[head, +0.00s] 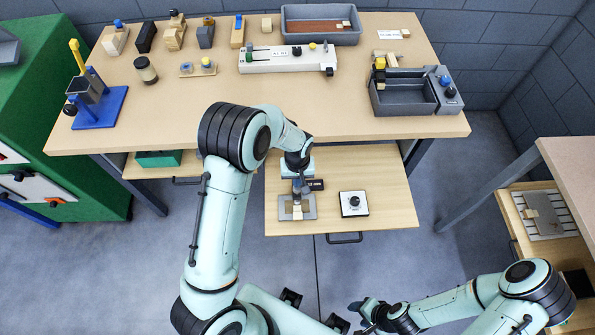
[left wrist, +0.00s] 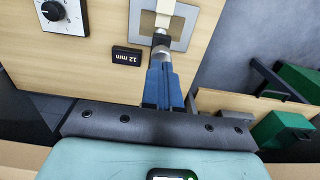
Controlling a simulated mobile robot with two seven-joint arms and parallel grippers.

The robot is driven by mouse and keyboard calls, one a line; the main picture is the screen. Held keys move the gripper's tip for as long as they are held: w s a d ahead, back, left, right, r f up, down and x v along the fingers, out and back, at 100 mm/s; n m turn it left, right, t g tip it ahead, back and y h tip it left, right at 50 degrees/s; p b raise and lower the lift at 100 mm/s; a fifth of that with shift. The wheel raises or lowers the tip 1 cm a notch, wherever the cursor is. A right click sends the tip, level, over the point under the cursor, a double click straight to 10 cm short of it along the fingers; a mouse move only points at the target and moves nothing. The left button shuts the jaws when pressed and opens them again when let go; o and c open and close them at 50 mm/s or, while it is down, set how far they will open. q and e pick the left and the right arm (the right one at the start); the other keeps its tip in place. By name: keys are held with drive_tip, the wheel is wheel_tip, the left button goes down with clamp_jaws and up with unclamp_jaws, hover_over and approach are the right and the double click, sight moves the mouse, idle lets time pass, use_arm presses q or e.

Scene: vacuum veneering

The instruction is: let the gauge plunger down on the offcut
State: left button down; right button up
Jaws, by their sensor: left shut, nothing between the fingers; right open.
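The gauge (head: 284,207) stands on the pulled-out wooden drawer, with a grey base plate (left wrist: 187,32). A pale offcut (head: 297,211) lies on the plate; it also shows at the top of the left wrist view (left wrist: 164,18). A dark and silver round part, seemingly the plunger (left wrist: 160,40), is between the offcut and my fingertips; I cannot tell if it touches the offcut. My left gripper (head: 298,187) is shut and empty, its blue fingers (left wrist: 161,64) right at the gauge. My right gripper (head: 362,308) is open and empty, low in the head view.
A white box with a black knob (head: 354,204) sits on the drawer, right of the gauge. The workbench (head: 220,110) above holds a grey tray (head: 320,37), a grey bin (head: 403,97) and a blue stand (head: 100,110). A green cabinet (head: 40,120) stands at left.

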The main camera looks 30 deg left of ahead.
use_arm(q)
drive_tip(key=shift+f, duration=0.85)
drive_tip(key=shift+f+b, duration=0.7)
drive_tip(key=shift+f, duration=0.25)
drive_tip(key=shift+s, duration=0.1)
drive_tip(key=shift+s+r, duration=0.1)
drive_tip(key=shift+s, duration=0.05)
use_arm(e)
drive_tip(key=shift+s+f, duration=0.6)
drive_tip(key=shift+f, duration=0.2)
drive_tip(key=shift+w, duration=0.1)
